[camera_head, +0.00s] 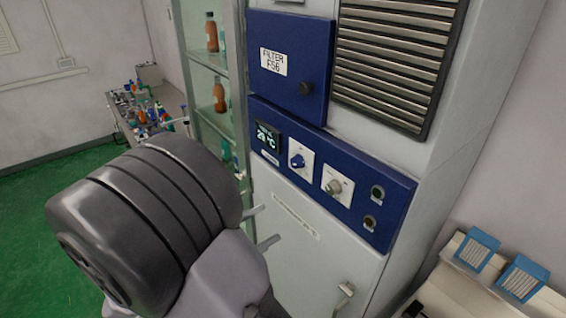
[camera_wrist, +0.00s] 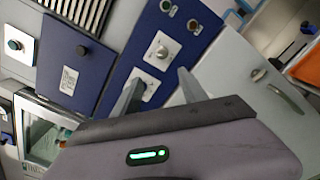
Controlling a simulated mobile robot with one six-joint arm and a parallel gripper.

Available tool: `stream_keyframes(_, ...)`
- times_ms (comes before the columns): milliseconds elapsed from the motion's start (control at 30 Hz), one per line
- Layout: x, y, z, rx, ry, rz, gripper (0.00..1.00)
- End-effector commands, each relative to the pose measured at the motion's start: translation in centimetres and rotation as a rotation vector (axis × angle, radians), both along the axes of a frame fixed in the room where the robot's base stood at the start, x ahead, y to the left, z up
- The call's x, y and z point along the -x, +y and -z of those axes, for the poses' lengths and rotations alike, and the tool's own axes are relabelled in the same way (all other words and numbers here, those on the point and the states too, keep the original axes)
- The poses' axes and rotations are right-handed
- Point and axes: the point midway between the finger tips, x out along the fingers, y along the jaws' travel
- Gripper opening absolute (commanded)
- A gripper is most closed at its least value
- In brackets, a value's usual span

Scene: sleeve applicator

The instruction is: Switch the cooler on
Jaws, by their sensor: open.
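The cooler (camera_head: 300,215) is a tall pale cabinet with a blue control panel (camera_head: 392,213). Its display (camera_head: 267,137) appears to read 29 °C. Beside the display are a blue knob (camera_head: 297,160) and a silver knob (camera_head: 334,187), each on a white plate. Two small round buttons or lamps (camera_head: 377,192) sit at the panel's right end. My gripper (camera_head: 262,227) is open and empty, in front of the cabinet below the panel. In the wrist view, its fingers (camera_wrist: 160,77) point toward the panel near the silver knob (camera_wrist: 162,52). The left finger partly covers the other knob's plate.
A blue filter door (camera_head: 290,90) and a dark louvred vent (camera_head: 395,60) are above the panel. A door handle (camera_head: 345,292) is below. A glass cabinet (camera_head: 205,60) with bottles stands left. A bench (camera_head: 470,290) with blue-framed items is at right.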

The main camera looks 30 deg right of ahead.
Motion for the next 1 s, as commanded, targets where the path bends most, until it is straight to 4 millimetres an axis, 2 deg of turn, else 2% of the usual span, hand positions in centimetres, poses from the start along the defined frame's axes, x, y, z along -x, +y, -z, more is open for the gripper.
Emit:
stream_keyframes(167, -0.2, -4.3, 0.2, 0.0, 0.002, 0.007, 0.5)
stream_keyframes(400, -0.6, -11.7, 0.1, -0.003, 0.003, 0.009, 0.5)
stream_keyframes(500, -0.8, -14.1, 0.1, -0.003, 0.001, 0.008, 0.5)
stream_keyframes(700, -1.1, -16.5, 0.2, -0.004, 0.0, 0.005, 0.5)
stream_keyframes(1000, -1.2, -17.0, 0.3, -0.004, 0.0, 0.003, 0.5)
